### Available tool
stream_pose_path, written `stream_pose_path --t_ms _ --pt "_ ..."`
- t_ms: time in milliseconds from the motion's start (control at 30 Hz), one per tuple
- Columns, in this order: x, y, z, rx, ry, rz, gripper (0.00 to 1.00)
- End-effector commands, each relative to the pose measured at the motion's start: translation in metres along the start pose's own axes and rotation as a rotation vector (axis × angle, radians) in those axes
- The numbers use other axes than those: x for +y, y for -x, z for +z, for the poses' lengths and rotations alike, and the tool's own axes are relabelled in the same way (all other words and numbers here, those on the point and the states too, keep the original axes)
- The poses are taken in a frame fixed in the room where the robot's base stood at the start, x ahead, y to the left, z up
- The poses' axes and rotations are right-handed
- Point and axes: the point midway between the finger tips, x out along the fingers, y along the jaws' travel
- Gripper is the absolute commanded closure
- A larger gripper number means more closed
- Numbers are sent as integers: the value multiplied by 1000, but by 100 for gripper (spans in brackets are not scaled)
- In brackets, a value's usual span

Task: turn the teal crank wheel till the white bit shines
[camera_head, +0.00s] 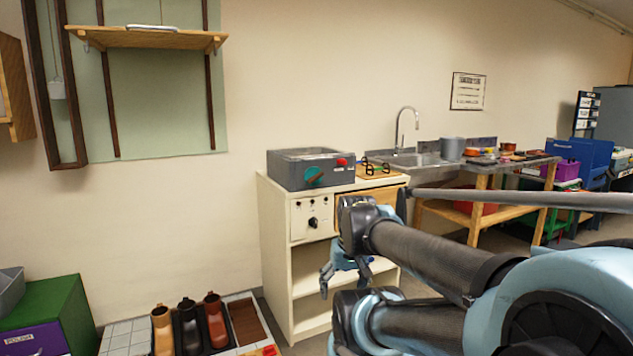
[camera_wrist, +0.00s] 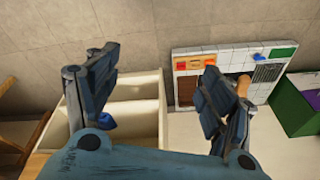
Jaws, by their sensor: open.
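The teal crank wheel (camera_head: 313,175) is a small round teal piece with a brown bar across it. It sits on the front of a grey box (camera_head: 290,178) on top of the cream cabinet. A red part (camera_head: 341,162) shows to its right on the same box. I cannot make out a white bit near the wheel, nor any shine. My gripper (camera_head: 346,272) hangs in front of the cabinet, below and right of the wheel and apart from it. In the wrist view my gripper (camera_wrist: 158,78) has its fingers wide apart with nothing between them. The wheel is not in that view.
The cream cabinet (camera_head: 276,240) has a panel with a black knob (camera_head: 313,222) and open shelves below. Boots (camera_head: 188,325) stand on a tiled board at lower left, beside a green and purple box (camera_head: 45,315). A sink counter (camera_head: 425,160) runs to the right.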

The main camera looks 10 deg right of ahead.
Motion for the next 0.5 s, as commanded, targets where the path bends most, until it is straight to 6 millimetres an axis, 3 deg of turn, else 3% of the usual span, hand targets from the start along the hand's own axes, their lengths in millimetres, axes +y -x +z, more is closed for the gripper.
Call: stream_pose_path --t_ms 300,500 --pt "-51 10 -92 118 -379 -297 13" --pt "-72 23 -160 172 -661 -515 13"
